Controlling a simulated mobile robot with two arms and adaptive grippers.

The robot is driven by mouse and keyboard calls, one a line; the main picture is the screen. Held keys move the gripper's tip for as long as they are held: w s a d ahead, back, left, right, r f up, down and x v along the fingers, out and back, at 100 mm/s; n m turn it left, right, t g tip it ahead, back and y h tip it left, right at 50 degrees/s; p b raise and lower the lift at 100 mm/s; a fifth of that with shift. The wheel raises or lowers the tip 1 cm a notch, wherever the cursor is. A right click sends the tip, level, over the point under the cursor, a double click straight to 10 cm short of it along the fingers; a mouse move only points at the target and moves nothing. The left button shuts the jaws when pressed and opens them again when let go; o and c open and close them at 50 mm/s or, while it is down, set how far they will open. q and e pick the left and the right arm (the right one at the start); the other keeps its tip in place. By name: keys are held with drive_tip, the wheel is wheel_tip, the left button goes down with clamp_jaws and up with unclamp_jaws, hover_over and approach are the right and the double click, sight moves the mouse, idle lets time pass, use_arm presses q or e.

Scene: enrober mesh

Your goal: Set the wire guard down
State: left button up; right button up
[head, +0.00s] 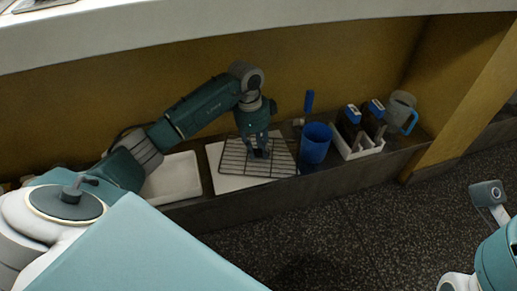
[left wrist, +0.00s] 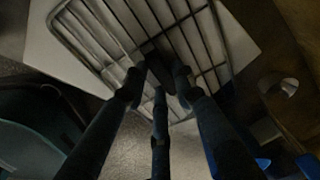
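The wire guard (head: 233,158), a dark rectangular grid, is over a white board (head: 214,152) on the low counter, slightly askew to it. Whether it touches the board or hangs just above it, I cannot tell. My left gripper (head: 261,152) points down at its middle, with the fingers closed in around a dark grip piece. In the left wrist view, the fingers (left wrist: 160,82) meet at this dark piece, and the guard's bars (left wrist: 95,35) spread around it over the white board (left wrist: 50,50). My right gripper is out of view.
A white tray (head: 173,178) is left of the board. A blue cup (head: 315,143) stands close to the guard's right side. Further right are a white caddy (head: 362,153) with dark, blue-topped containers and a clear jug (head: 400,108).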

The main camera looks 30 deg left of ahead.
use_arm(q)
drive_tip(key=shift+o, duration=1.1)
